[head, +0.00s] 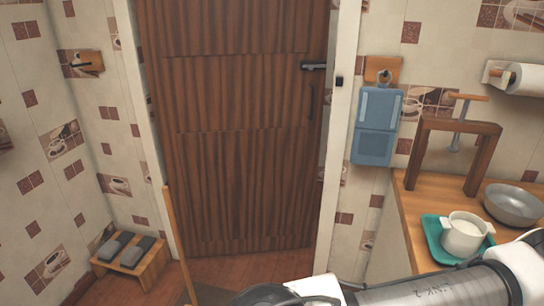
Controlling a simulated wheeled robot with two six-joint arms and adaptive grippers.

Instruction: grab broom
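A thin light-wood stick (177,239), which looks like the broom handle, stands slightly tilted in front of the left side of the wooden door. Its top end is free. Its lower end runs down to the bottom edge of the head view, where a brown patch shows beside it; I cannot tell whether that is the broom head. My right arm comes in from the lower right and crosses the bottom of the view, right of the stick and apart from it. No fingertips of my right gripper show. My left gripper is not in view.
A closed wooden door (235,125) fills the back. A low wooden stool (154,272) with grey slippers stands left. At right, a wooden counter (412,212) holds a teal tray (433,229) with a white pot, a grey bowl (512,204) and a wooden press frame (487,150).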

